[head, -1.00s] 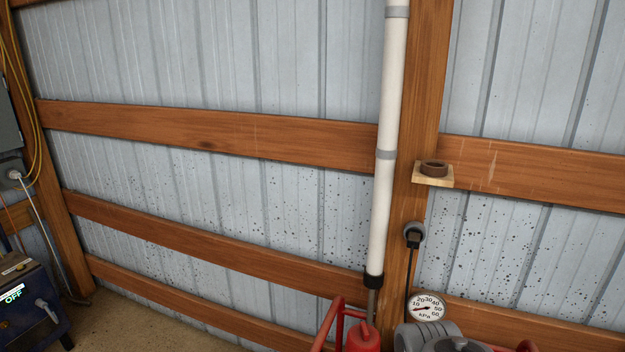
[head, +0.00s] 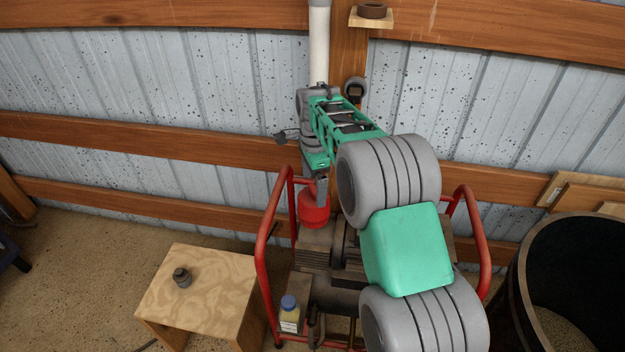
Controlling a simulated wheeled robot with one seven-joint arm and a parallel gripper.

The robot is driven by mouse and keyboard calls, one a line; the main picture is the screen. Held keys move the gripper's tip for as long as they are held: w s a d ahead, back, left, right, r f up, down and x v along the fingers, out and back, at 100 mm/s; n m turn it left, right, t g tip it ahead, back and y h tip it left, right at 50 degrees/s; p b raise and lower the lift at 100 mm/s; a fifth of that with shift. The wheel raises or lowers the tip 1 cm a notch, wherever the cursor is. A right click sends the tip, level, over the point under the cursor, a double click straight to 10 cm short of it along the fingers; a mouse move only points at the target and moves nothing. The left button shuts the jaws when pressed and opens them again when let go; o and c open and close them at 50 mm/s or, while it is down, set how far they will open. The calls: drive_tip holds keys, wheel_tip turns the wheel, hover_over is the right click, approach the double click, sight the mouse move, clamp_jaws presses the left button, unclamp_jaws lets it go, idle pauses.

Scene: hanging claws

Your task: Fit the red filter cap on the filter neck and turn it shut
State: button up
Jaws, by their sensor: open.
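A red round piece (head: 314,212), which looks like the red filter cap, sits at the left back of the machine in the red tube frame, near the wall. My gripper (head: 319,188) is directly above it, pointing down, at the end of my green and grey arm. The jaws are open, with the fingertips close over the red piece; I cannot tell whether they touch it. The filter neck cannot be made out; the red piece, my gripper and my arm cover that area.
A red tube frame (head: 268,250) surrounds the machine. A wooden stool (head: 222,300) with a dark knob-like part (head: 182,278) stands left. A blue-capped bottle (head: 289,313) is in front. A dark barrel (head: 515,290) stands right. A white pipe (head: 319,45) runs down the wall.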

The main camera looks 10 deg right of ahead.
sight(314, 197)
wheel_tip(314, 197, down, 6)
drive_tip(key=shift+r, duration=0.1)
drive_tip(key=shift+c, duration=0.4)
drive_tip(key=c, duration=1.8)
drive_tip(key=o, duration=1.9)
drive_tip(key=shift+r+p, duration=1.95)
drive_tip(key=shift+r, duration=1.05)
